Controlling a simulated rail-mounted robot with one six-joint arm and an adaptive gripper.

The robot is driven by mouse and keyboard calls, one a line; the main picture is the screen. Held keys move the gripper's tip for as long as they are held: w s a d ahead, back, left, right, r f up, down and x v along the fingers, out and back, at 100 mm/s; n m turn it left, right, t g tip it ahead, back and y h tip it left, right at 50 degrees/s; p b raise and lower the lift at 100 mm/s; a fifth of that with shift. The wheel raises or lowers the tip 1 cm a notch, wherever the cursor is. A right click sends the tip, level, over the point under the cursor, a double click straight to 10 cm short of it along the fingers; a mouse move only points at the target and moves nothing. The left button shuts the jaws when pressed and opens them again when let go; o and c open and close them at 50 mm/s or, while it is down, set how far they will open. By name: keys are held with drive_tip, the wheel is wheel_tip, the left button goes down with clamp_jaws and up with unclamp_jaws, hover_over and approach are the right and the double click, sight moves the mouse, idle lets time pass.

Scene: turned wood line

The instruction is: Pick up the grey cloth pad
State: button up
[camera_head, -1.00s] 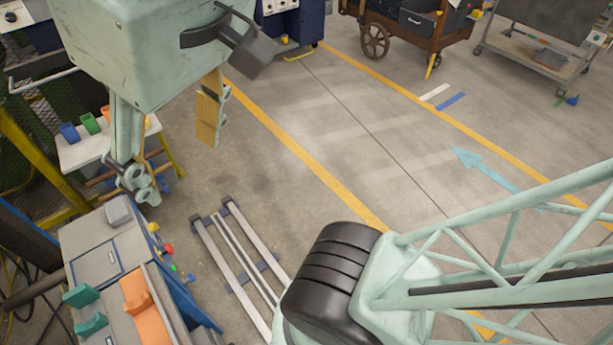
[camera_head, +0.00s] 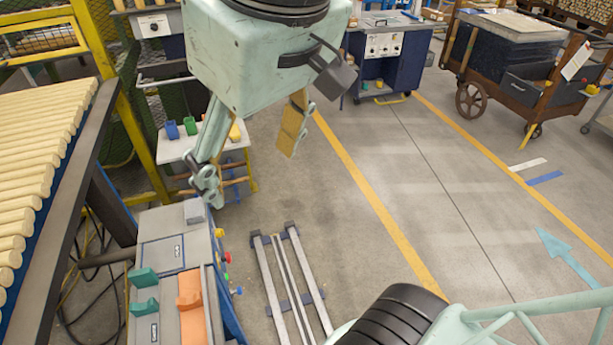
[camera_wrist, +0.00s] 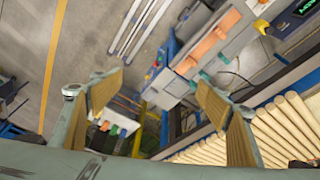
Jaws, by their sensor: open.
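A small grey pad (camera_head: 195,212), which looks like the cloth pad, lies at the far end of the grey top of a blue cabinet (camera_head: 160,252) in the head view. My gripper (camera_head: 250,150) is open and empty, its two tan-padded fingers wide apart. In the head view it appears above and to the right of the pad, with one finger close to the pad in the picture; the gap in depth is hard to tell. In the wrist view my gripper (camera_wrist: 155,95) shows nothing between its pads but background. I cannot make out the pad surely there.
Green holders (camera_head: 144,290) and an orange one (camera_head: 189,289) stand on the cabinet's near part. A rack of pale wooden rods (camera_head: 40,140) stands at left beside a yellow post. A small table (camera_head: 217,140) with coloured bins stands behind. Metal rails (camera_head: 290,285) lie on the floor.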

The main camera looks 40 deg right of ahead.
drive_tip(key=w+f+n+g+p, duration=0.1)
drive_tip(key=w+f+n+p, duration=0.2)
drive_tip(key=w, duration=1.2)
drive_tip(key=w+f+n+g+p, duration=0.1)
drive_tip(key=w+f+n, duration=0.3)
drive_tip(key=w, duration=1.1)
drive_tip(key=w+f+n+p, duration=0.1)
drive_tip(key=w+f, duration=0.4)
drive_tip(key=f, duration=0.4)
drive_tip(key=w+f+n+g+p, duration=0.1)
drive_tip(key=w+f+n, duration=0.1)
drive_tip(key=w+f, duration=0.4)
drive_tip(key=w+f+n+p, duration=0.1)
drive_tip(key=w+f, duration=0.5)
drive_tip(key=f, duration=0.7)
drive_tip(key=shift+d+n+g, duration=0.15)
drive_tip(key=shift+n+g, duration=0.15)
drive_tip(key=shift+n, duration=0.3)
drive_tip(key=shift+f, duration=0.2)
hover_over(193, 207)
drive_tip(key=shift+w+d+f, duration=0.1)
drive_tip(key=shift+f, duration=4.1)
drive_tip(key=shift+f, duration=0.15)
